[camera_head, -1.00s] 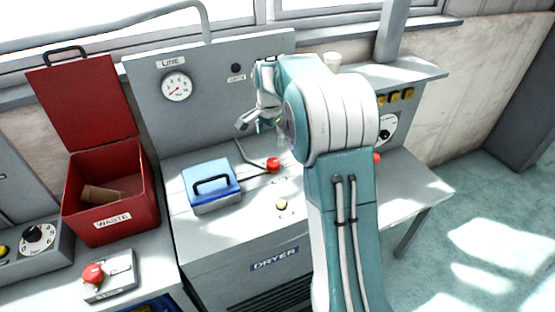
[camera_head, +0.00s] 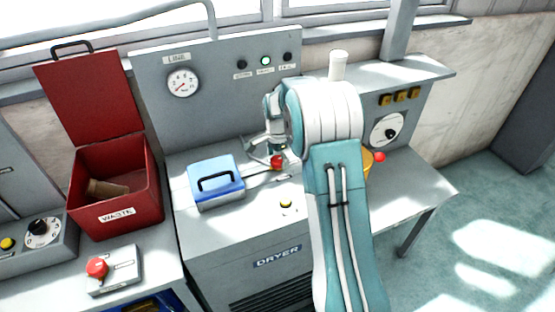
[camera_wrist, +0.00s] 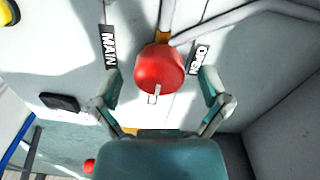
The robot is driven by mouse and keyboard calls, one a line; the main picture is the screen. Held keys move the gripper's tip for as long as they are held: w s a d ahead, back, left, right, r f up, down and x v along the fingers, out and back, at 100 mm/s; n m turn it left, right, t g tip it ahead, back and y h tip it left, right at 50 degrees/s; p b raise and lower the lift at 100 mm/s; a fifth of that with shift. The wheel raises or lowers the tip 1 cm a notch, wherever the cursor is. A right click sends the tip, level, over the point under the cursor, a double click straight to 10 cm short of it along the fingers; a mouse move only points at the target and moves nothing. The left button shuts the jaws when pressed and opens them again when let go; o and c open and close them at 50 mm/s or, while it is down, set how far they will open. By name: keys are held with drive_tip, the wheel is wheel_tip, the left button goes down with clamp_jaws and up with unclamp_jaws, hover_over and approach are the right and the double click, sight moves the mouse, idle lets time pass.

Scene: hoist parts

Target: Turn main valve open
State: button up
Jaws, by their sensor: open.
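The main valve has a red knob (camera_head: 278,162) on the grey dryer top, right of a blue case. My gripper (camera_head: 264,157) is low over the dryer top at the knob. In the wrist view my gripper (camera_wrist: 160,84) is open, with one finger on each side of the knob and gaps visible. Whether the palm touches the knob is hidden.
The blue case (camera_head: 214,183) with a black handle stands close left of the gripper. A gauge panel (camera_head: 215,105) rises behind, with a lit green lamp (camera_head: 266,61). A red waste bin (camera_head: 115,190) stands further left. A second red knob (camera_head: 379,157) and a dial (camera_head: 388,130) are right of my arm.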

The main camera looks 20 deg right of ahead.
drive_tip(key=shift+a+f, duration=0.1)
drive_tip(key=shift+a, duration=0.05)
drive_tip(key=c, duration=1.1)
drive_tip(key=shift+c, duration=0.2)
drive_tip(key=shift+n, duration=0.3)
drive_tip(key=n, duration=0.3)
drive_tip(key=shift+n, duration=0.4)
drive_tip(key=n, duration=0.4)
drive_tip(key=shift+n, duration=0.3)
drive_tip(key=n, duration=0.4)
drive_tip(key=shift+n, duration=2.5)
